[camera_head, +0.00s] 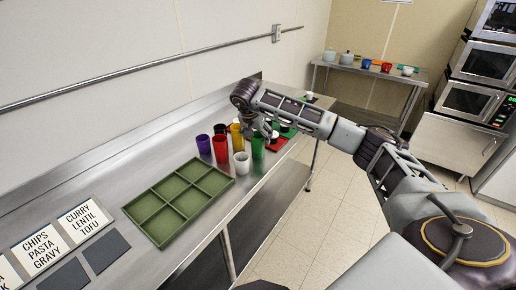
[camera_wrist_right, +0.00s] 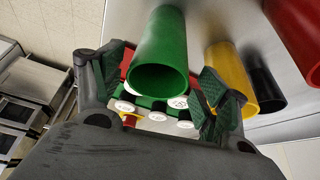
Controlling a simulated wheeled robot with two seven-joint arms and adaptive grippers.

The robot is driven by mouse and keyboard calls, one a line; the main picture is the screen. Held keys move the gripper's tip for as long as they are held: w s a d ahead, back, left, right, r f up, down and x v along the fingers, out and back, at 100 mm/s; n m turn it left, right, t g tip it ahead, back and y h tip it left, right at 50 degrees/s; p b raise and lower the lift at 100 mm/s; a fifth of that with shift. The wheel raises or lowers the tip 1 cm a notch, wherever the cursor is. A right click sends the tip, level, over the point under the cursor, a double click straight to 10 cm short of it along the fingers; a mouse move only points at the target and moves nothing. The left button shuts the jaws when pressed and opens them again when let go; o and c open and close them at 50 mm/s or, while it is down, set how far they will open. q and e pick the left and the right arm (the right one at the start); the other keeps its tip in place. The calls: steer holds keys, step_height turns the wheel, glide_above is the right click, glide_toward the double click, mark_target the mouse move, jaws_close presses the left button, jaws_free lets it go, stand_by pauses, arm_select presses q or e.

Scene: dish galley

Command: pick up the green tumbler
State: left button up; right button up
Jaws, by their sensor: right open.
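The green tumbler (camera_head: 258,147) stands upright on the metal counter, at the right end of a group of tumblers. In the right wrist view the green tumbler (camera_wrist_right: 163,58) shows its open mouth between the two fingers. My right gripper (camera_head: 268,128) reaches over the counter from the right, just above and beside the green tumbler. In the right wrist view my right gripper (camera_wrist_right: 158,88) is open, with one finger on each side of the tumbler and gaps showing. My left gripper is not in view.
Purple (camera_head: 204,145), red (camera_head: 220,150), yellow (camera_head: 237,138) and white (camera_head: 241,162) tumblers stand close to the left. A green compartment tray (camera_head: 158,226) and label cards (camera_head: 84,220) are nearer. A black cup (camera_wrist_right: 265,90) shows beside yellow.

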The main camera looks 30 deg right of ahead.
steer(key=shift+x, duration=0.9)
steer(key=shift+s+x, duration=0.2)
steer(key=shift+x, duration=0.8)
steer(key=c, duration=1.1)
steer(key=shift+r, duration=4.95)
